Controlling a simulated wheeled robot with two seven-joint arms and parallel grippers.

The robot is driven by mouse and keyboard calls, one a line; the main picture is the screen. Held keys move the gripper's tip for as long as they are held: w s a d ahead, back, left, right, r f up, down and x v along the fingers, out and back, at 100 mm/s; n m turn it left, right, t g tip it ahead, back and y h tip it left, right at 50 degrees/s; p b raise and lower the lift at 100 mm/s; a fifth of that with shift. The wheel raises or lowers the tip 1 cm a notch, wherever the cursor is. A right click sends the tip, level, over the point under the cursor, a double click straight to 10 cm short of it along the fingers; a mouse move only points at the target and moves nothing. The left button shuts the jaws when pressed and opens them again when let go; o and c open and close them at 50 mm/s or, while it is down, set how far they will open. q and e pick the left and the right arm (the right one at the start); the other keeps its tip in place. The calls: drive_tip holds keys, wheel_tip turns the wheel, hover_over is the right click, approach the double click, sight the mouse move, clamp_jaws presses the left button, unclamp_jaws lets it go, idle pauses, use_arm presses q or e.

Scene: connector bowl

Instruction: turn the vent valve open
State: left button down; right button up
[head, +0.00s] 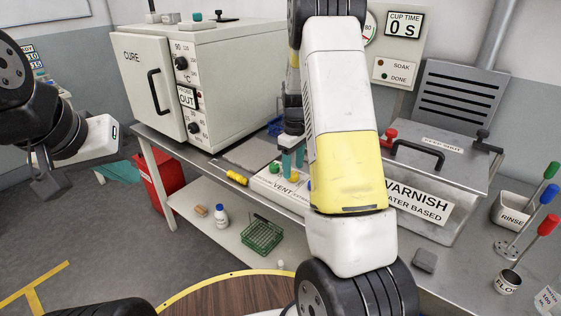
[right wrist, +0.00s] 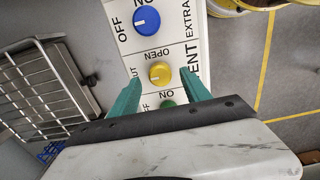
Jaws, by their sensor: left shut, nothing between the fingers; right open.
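The vent valve is a yellow knob (right wrist: 159,73) on a white control panel (right wrist: 112,8). "OPEN" is printed beside it, upside down in the right wrist view, and a partly hidden "SHUT" is at its left. I cannot tell surely which way its mark points. My right gripper (right wrist: 160,80) is open, its two teal fingers on either side of the yellow knob, with gaps visible. In the head view my right gripper (head: 293,162) is over the panel, and my arm hides part of it. My left gripper (head: 48,188) is shut and empty at the far left, away from the panel.
A blue knob (right wrist: 146,21) and a green knob (right wrist: 168,104) sit close to the yellow one. The cure oven (head: 150,85) stands left of the panel. The varnish tank (head: 425,205) is at the right. A yellow-handled tool (head: 236,178) lies left of the panel.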

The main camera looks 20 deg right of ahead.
drive_tip(key=shift+f, duration=1.15)
drive_tip(key=shift+c, duration=0.2)
clamp_jaws()
